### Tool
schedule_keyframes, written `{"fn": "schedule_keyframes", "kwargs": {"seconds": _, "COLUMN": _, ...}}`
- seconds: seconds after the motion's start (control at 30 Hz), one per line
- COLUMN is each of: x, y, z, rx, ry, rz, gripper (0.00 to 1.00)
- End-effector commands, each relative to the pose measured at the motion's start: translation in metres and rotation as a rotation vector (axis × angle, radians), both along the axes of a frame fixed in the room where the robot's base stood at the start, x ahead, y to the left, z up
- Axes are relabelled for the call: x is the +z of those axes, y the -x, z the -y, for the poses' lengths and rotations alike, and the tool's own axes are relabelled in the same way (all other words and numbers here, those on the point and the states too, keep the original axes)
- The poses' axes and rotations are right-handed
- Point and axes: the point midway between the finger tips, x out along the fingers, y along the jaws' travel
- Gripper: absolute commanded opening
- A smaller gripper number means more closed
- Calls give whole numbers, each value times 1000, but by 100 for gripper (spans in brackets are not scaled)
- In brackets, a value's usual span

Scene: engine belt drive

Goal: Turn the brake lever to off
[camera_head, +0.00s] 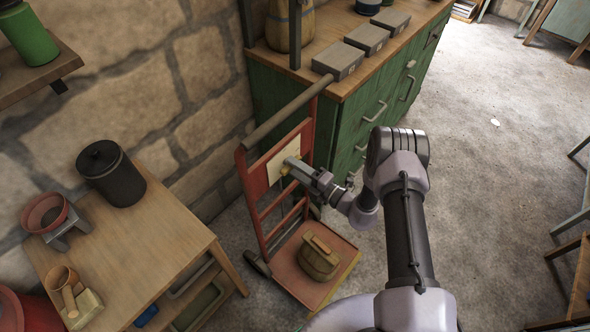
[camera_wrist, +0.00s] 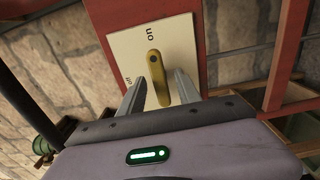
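The brake lever (camera_wrist: 156,72) is a yellow bar with a dark round spot near its upper end. It sits on a cream plate (camera_wrist: 180,45) on the red hand truck (camera_head: 252,182). The plate is marked "on" above the lever and "off" at its left edge. In the wrist view the lever's lower part lies between the two fingers of my gripper (camera_wrist: 158,95). The fingers are open, with a gap visible on each side of the bar. In the head view my gripper (camera_head: 291,167) is at the plate and hides most of the lever.
A tan bag-like object (camera_head: 319,258) sits on the truck's base plate. A green cabinet (camera_head: 345,125) with grey boxes on top stands behind, close to the truck. A wooden table (camera_head: 150,225) stands to the left. The floor at right is mostly free.

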Motion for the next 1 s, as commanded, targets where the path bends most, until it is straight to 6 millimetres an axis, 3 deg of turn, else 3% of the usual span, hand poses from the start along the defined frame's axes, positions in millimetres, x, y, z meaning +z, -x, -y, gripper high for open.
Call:
{"fn": "schedule_keyframes", "kwargs": {"seconds": 0.27, "x": 0, "y": -2, "z": -2, "rx": 0, "ry": 0, "rz": 0, "gripper": 40}}
{"fn": "schedule_keyframes", "kwargs": {"seconds": 0.47, "x": 0, "y": -1, "z": -2, "rx": 0, "ry": 0, "rz": 0, "gripper": 3}}
{"fn": "schedule_keyframes", "kwargs": {"seconds": 0.5, "x": 0, "y": -1, "z": -2, "rx": 0, "ry": 0, "rz": 0, "gripper": 0}}
{"fn": "schedule_keyframes", "kwargs": {"seconds": 1.0, "x": 0, "y": -2, "z": -2, "rx": 0, "ry": 68, "rz": 88, "gripper": 0}}
